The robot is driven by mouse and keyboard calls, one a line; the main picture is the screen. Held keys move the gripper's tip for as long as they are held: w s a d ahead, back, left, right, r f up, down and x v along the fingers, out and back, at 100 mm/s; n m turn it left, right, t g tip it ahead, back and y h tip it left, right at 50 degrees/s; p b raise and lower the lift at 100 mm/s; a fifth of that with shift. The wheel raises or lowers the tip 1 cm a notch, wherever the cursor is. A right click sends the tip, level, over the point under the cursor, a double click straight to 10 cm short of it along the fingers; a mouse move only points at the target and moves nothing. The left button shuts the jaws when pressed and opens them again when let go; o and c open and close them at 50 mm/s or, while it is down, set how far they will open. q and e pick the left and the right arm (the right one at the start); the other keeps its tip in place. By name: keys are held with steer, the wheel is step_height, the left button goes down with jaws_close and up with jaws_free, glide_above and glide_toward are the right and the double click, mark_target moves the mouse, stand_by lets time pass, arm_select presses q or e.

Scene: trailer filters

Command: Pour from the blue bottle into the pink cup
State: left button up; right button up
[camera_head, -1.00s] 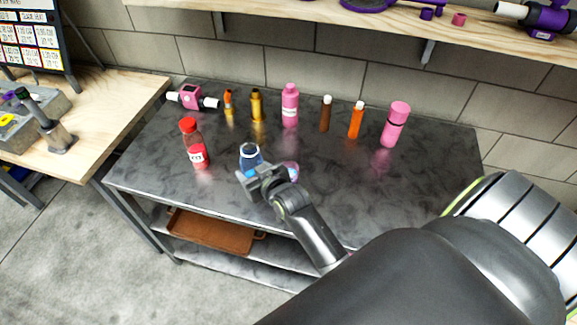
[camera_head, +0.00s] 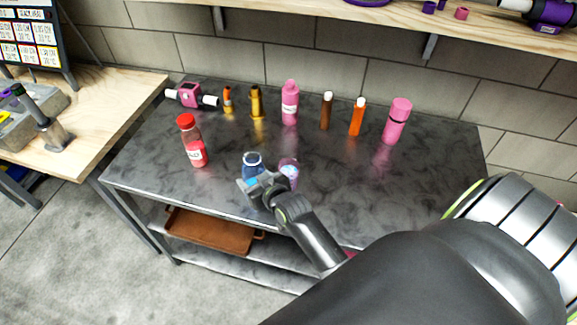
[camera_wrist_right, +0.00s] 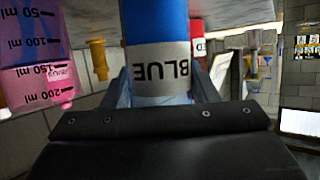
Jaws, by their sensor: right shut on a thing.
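My right gripper (camera_head: 258,184) is shut on the blue bottle (camera_head: 252,164) near the front of the dark table. The bottle looks about upright in the head view. Its label reads BLUE in the right wrist view (camera_wrist_right: 160,70), where the lettering appears upside down. The pink cup (camera_head: 289,168), see-through, stands just right of the bottle, with a small gap. The cup also shows at the left of the right wrist view (camera_wrist_right: 35,60), with millilitre marks. The gripper partly hides the bottle's lower part in the head view. My left gripper is not in view.
The dark table (camera_head: 350,180) holds a red bottle (camera_head: 192,142) at left. Along the back stand a pink bottle (camera_head: 290,102), a brown bottle (camera_head: 326,111), an orange bottle (camera_head: 357,117) and a pink tumbler (camera_head: 396,121). The table's right middle is clear.

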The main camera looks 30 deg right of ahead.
steer(key=shift+r+m+t+y+b, duration=0.1)
steer(key=shift+m+t+y+b, duration=0.2)
steer(key=shift+m+y+b, duration=1.05)
steer(key=m+b, duration=0.1)
steer(key=b, duration=0.2)
steer(key=shift+d, duration=0.1)
steer(key=shift+r+t, duration=0.3)
steer(key=shift+r, duration=0.05)
steer(key=shift+d+r+m, duration=0.15)
steer(key=shift+r+m, duration=0.15)
steer(key=shift+m, duration=0.15)
steer(key=b, duration=0.1)
steer(key=f+m+b, duration=0.1)
steer(key=b, duration=0.1)
steer(key=f+b, duration=0.1)
steer(key=shift+a+f+m+t+y+b, duration=0.25)
steer(key=shift+m+t+y+b, duration=0.05)
steer(key=shift+t+y+b, duration=0.1)
steer(key=shift+a+r, duration=0.1)
steer(key=shift+a, duration=0.05)
steer(key=shift+a+m+t+b, duration=0.2)
steer(key=shift+m+t+b, duration=0.1)
steer(key=shift+m+b, duration=0.3)
